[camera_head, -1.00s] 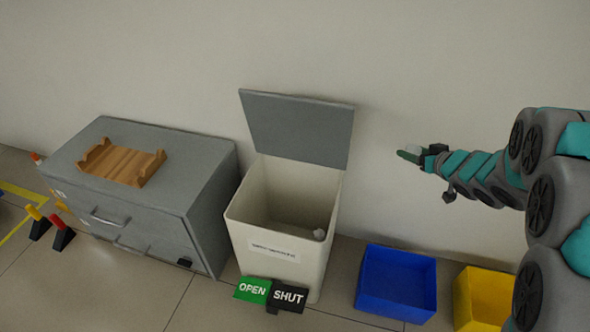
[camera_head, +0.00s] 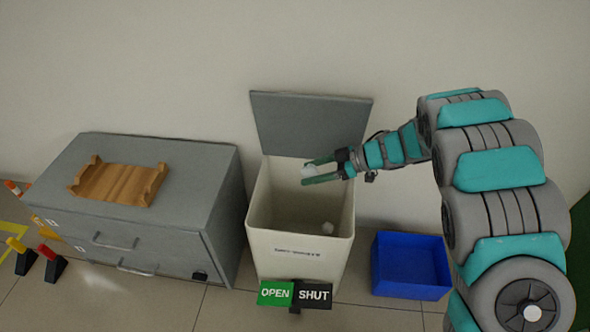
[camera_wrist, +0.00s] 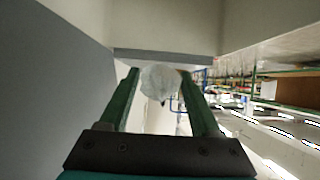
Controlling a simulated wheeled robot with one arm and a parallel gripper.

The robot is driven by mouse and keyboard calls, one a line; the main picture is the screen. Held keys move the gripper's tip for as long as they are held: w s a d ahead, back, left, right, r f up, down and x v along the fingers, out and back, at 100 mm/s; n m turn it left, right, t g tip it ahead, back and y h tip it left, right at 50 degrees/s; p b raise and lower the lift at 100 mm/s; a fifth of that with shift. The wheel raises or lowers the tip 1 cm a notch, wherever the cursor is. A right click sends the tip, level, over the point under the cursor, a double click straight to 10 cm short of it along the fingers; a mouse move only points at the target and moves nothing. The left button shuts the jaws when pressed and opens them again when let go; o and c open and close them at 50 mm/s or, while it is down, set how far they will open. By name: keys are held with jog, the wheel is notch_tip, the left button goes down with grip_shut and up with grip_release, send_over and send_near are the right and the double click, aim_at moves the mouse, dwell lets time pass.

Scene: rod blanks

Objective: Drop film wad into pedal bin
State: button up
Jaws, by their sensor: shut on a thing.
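My gripper (camera_head: 318,174) is shut on a whitish film wad (camera_head: 311,171). The wad also shows between the green fingers in the wrist view (camera_wrist: 160,82). The gripper reaches in from the right and is above the cream pedal bin (camera_head: 297,258), near its back, in front of the raised grey lid (camera_head: 310,124). Two pedals stand at the bin's front foot, a green OPEN one (camera_head: 275,294) and a black SHUT one (camera_head: 314,296).
A grey cabinet (camera_head: 215,190) with a wooden cradle (camera_head: 118,184) on top stands left of the bin. A blue crate (camera_head: 411,265) stands on the floor to the right. Yellow (camera_head: 17,244) and red (camera_head: 46,252) pedals are at the far left. The wall is close behind.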

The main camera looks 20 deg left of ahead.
jog(key=shift+s+a+f, duration=0.1)
jog(key=shift+a+f, duration=0.05)
jog(key=shift+f, duration=0.05)
notch_tip(320, 180, down, 6)
jog(key=b, duration=0.5)
jog(key=shift+r+b, duration=0.2)
jog(key=shift+b, duration=0.2)
jog(key=o, duration=1.4)
jog(key=v, duration=0.8)
jog(key=shift+f, duration=0.1)
